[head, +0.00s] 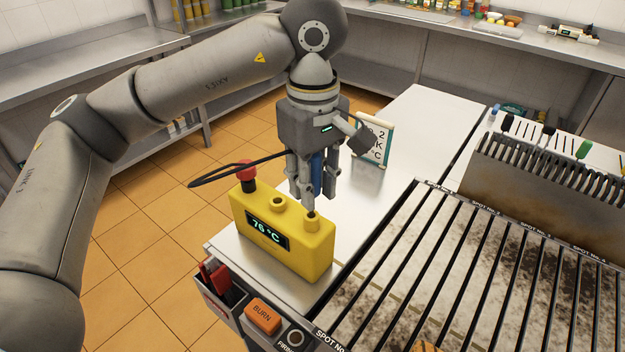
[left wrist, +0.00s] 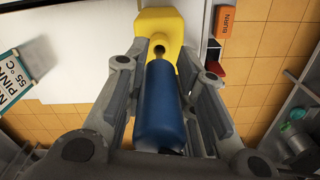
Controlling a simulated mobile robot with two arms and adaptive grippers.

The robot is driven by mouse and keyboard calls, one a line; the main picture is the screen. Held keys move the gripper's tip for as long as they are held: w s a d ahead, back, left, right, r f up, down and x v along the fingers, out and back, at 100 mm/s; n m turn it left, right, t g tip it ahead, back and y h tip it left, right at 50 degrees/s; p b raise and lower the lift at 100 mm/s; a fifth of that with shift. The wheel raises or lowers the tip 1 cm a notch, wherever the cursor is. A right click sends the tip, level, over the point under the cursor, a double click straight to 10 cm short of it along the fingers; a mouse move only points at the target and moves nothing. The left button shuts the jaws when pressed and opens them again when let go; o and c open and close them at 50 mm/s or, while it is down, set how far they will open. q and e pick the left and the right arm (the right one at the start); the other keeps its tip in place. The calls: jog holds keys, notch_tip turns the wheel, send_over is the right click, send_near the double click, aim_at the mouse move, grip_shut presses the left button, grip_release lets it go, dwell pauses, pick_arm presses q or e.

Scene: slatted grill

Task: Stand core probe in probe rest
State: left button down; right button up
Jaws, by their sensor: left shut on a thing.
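The core probe has a blue handle (head: 317,172) and my left gripper (head: 308,190) is shut on it, holding it roughly upright. The blue handle also shows between the fingers in the left wrist view (left wrist: 163,110). The middle socket (head: 277,203) is empty. A red-topped piece (head: 246,173) stands in the left socket. My right gripper is not in view.
The slatted grill (head: 480,260) lies right of the rest. An orange BURN button (head: 262,317) is at the front edge. A framed sign (head: 373,140) stands behind the gripper. A black cable loop (head: 215,180) hangs left of it.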

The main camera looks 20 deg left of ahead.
pick_arm(q)
jog(key=shift+f+b, duration=1.45)
jog(key=shift+f, duration=0.2)
jog(key=c, duration=1.1)
grip_release()
jog(key=shift+r, duration=0.1)
notch_tip(320, 180, up, 12)
jog(key=shift+f, duration=0.1)
